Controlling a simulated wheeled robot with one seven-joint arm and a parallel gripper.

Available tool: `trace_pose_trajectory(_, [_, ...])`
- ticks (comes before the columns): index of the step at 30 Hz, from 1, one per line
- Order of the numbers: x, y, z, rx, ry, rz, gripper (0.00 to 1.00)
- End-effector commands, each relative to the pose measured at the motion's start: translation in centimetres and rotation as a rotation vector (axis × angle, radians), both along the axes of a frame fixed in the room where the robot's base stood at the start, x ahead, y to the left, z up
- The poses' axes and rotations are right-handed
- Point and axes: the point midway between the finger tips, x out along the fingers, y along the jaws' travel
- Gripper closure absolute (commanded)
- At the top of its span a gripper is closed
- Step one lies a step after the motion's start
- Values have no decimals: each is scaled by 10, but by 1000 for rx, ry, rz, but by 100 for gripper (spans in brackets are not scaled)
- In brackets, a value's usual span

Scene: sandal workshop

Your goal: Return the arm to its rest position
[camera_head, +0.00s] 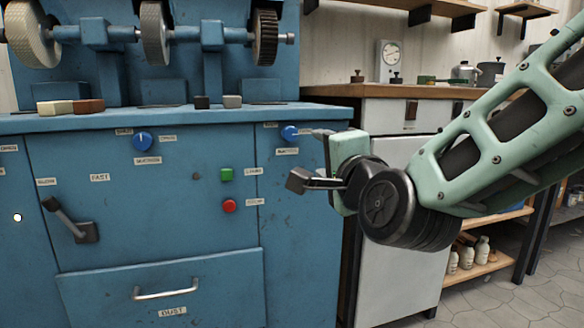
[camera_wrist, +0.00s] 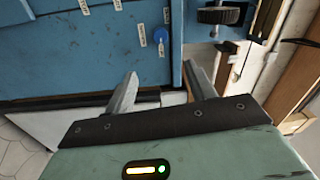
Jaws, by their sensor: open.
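My arm comes in from the right in the head view. My gripper (camera_head: 304,156) is in front of the right part of the blue machine (camera_head: 110,250). In the wrist view my gripper (camera_wrist: 160,74) has its two fingers apart, with nothing between them. A blue knob (camera_head: 290,133) on the machine's right panel appears close to the upper finger. In the wrist view the knob (camera_wrist: 159,36) lies beyond the fingertips, not between them. I cannot tell the exact gap to the panel.
Left of my gripper are a green button (camera_head: 226,174), a red button (camera_head: 230,206) and a lever (camera_head: 72,222). Wheels (camera_head: 155,34) stand above the machine. A white cabinet (camera_head: 402,255) and wooden worktop (camera_head: 400,92) are behind my arm. Bottles (camera_head: 467,255) stand on a low shelf.

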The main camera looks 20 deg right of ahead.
Motion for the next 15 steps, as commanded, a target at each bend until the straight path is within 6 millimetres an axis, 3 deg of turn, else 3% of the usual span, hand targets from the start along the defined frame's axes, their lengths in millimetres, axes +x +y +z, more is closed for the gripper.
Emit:
trace_pose_trajectory(4, [0, 5, -2, -22, 22, 18, 45])
trace_pose_trajectory(8, [-6, 32, -18, -155, 146, 132, 45])
trace_pose_trajectory(11, [-23, 64, -43, -351, 299, 300, 45])
trace_pose_trajectory(15, [-67, 98, -83, -680, 503, 591, 45])
